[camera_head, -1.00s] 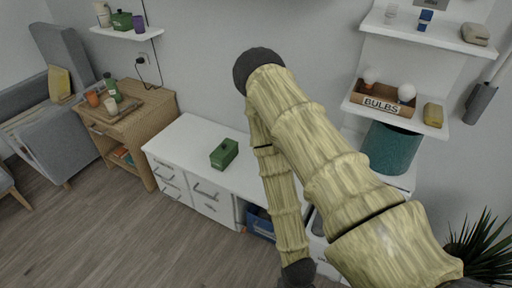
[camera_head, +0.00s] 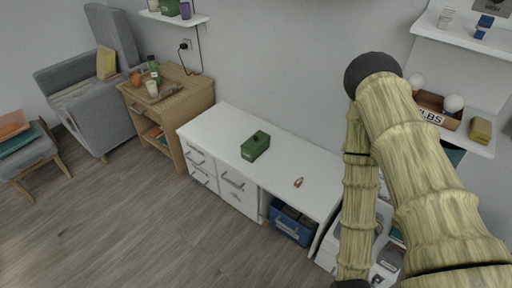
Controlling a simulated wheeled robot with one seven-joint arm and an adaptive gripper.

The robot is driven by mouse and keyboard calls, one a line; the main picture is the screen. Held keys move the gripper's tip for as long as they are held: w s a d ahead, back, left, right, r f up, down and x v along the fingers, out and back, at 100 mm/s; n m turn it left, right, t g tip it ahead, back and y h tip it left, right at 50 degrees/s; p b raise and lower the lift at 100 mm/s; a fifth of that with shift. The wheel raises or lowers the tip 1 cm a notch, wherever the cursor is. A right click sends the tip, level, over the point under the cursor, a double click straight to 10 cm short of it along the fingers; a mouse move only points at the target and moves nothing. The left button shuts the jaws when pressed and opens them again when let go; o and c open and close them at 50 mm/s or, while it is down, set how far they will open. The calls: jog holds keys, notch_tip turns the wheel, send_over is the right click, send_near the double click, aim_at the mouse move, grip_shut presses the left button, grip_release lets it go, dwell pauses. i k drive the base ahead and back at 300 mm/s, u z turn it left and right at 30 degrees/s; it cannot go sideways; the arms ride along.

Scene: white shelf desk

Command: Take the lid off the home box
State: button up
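A dark green box (camera_head: 255,146) with a small raised part on top sits on the white desk (camera_head: 222,122), left of its middle. Its lid appears to be on, and any label is too small to read. A second green box (camera_head: 170,7) stands on the small wall shelf at the top left, partly cut off by the frame edge; I cannot tell from lettering which is the home box. My arm comes in from the lower right and bends down in front of the desk's right end. My gripper is out of frame below the dark joint at the bottom edge.
A small orange-and-white item (camera_head: 298,182) lies on the desk, right of the green box. A blue bin (camera_head: 292,226) sits in the open bay below. A wooden side table (camera_head: 190,95) stands left. Shelves (camera_head: 473,138) rise at right. The floor in front is clear.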

aim_at(256, 139)
jog(key=k, duration=0.5)
jog(key=u, duration=0.75)
jog(key=i, duration=2.2)
jog(key=z, duration=0.9)
